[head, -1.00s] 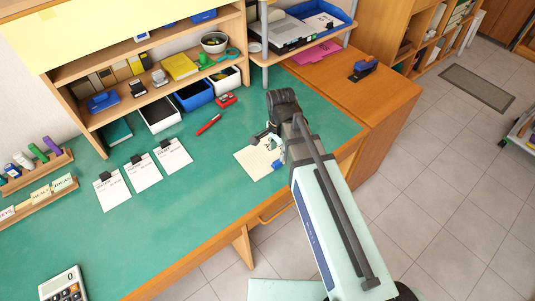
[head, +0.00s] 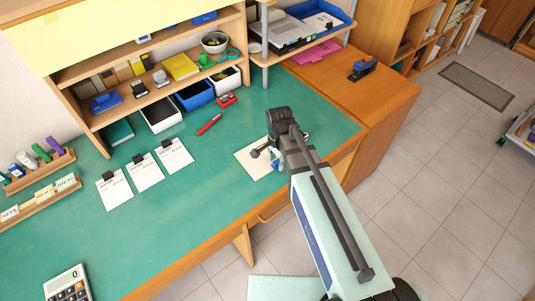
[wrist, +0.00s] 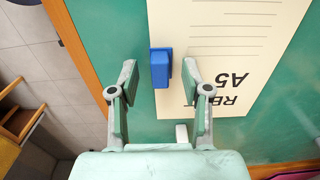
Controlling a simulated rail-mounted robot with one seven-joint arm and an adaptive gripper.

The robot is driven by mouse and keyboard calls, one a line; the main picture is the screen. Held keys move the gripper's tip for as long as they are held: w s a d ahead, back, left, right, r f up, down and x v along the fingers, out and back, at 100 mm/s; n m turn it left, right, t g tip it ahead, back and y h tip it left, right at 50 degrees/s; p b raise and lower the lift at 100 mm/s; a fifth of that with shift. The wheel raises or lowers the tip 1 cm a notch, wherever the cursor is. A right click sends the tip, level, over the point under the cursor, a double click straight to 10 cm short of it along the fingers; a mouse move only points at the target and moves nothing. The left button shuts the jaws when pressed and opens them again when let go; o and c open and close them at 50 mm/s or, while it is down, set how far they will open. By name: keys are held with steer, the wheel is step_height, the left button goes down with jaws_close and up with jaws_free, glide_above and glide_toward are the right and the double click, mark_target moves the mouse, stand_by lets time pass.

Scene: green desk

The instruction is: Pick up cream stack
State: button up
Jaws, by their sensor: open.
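The cream stack (head: 247,161) lies flat on the green desk near its front right edge, partly hidden by my arm in the head view. In the wrist view the cream stack (wrist: 215,35) shows ruled lines and upside-down print with "A5". A blue clip (wrist: 160,68) sits at its near left edge. My gripper (wrist: 160,82) is open above the desk, with its two fingers on either side of the clip in the picture, the right finger overlapping the sheet. The gap between them looks empty. In the head view my gripper (head: 268,151) is over the stack.
Three clipped white sheets (head: 145,172) lie to the left of the stack. A red marker (head: 209,125) and a red object (head: 227,100) lie behind it. A white block (wrist: 182,133) stands near my right finger. The desk's wooden edge (wrist: 75,40) is close on the left.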

jaws_close()
steer(key=shift+r, duration=0.15)
